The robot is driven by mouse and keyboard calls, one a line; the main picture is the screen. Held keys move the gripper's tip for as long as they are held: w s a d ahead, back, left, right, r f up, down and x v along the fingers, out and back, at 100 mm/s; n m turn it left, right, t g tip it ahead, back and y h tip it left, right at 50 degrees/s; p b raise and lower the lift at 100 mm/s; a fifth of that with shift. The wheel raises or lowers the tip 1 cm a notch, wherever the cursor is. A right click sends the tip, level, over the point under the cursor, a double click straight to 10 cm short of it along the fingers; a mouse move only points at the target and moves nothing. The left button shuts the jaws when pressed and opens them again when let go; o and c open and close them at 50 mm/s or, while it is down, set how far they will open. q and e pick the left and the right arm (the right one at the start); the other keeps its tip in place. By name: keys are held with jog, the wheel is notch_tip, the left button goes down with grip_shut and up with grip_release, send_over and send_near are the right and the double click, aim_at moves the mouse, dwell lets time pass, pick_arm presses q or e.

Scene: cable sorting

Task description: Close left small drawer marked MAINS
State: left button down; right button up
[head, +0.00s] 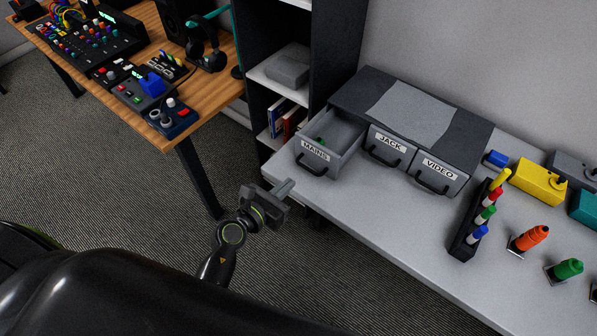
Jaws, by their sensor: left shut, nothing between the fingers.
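The small drawer marked MAINS (315,155) is the left one of a dark grey drawer unit (358,93) on the white table. It is pulled out towards me, with a small green thing (320,141) partly visible inside. Its black handle (311,169) is on the front. My left gripper (285,187) is shut and empty, to the left of and below the drawer front, near the table's left edge. It looks apart from the handle. My right gripper is not in view.
Drawers marked JACK (390,146) and VIDEO (440,172) sit shut beside it. A black rack with coloured markers (466,228) and a yellow box (538,182) stand to the right. The white table (372,212) is clear in front of the drawers. A dark shelf (343,45) stands behind.

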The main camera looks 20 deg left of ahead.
aim_at(331, 147)
pick_arm(q)
jog(key=shift+x, duration=2.85)
jog(key=r+x, duration=0.1)
jog(key=x, duration=0.8)
jog(key=r+x, duration=0.1)
jog(key=x, duration=0.4)
jog(key=shift+w+d+r, duration=0.3)
jog(key=shift+w+r, duration=0.05)
jog(key=shift+w, duration=0.15)
jog(key=shift+r, duration=0.3)
jog(key=shift+w+r, duration=0.1)
